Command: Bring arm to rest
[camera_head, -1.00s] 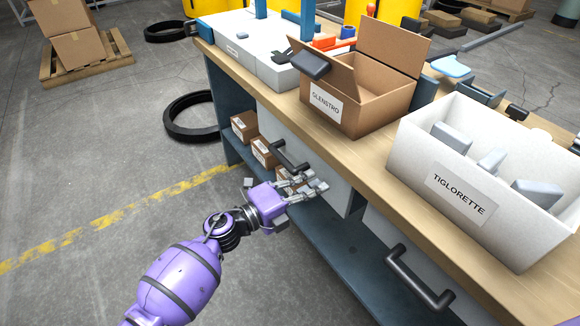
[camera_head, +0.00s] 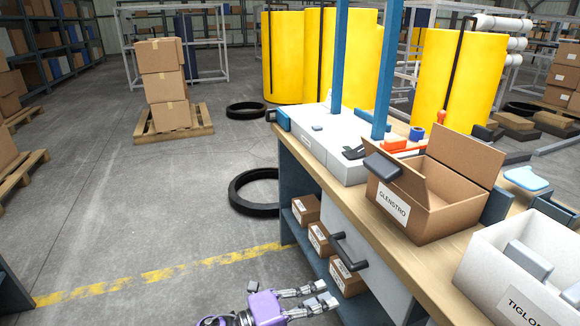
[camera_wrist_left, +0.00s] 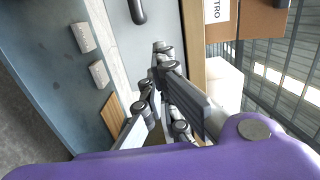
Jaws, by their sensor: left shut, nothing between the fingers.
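My left gripper (camera_head: 322,296), on a purple arm, is at the bottom of the head view, in front of the workbench's lower shelf and below a drawer's black handle (camera_head: 348,252). It is shut and empty. In the left wrist view its fingers (camera_wrist_left: 165,90) show close together, with the bench front and the handle (camera_wrist_left: 137,10) beyond them. Most of my left arm lies below the head view's edge. My right gripper is not in view.
The workbench (camera_head: 330,190) bears an open carton marked GLENSTRO (camera_head: 440,207) and a white bin (camera_head: 500,268) at right. Small boxes (camera_head: 318,238) sit on its shelf. Open floor (camera_head: 150,220) lies to the left, with black rings (camera_head: 236,192) and a pallet of cartons (camera_head: 172,128).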

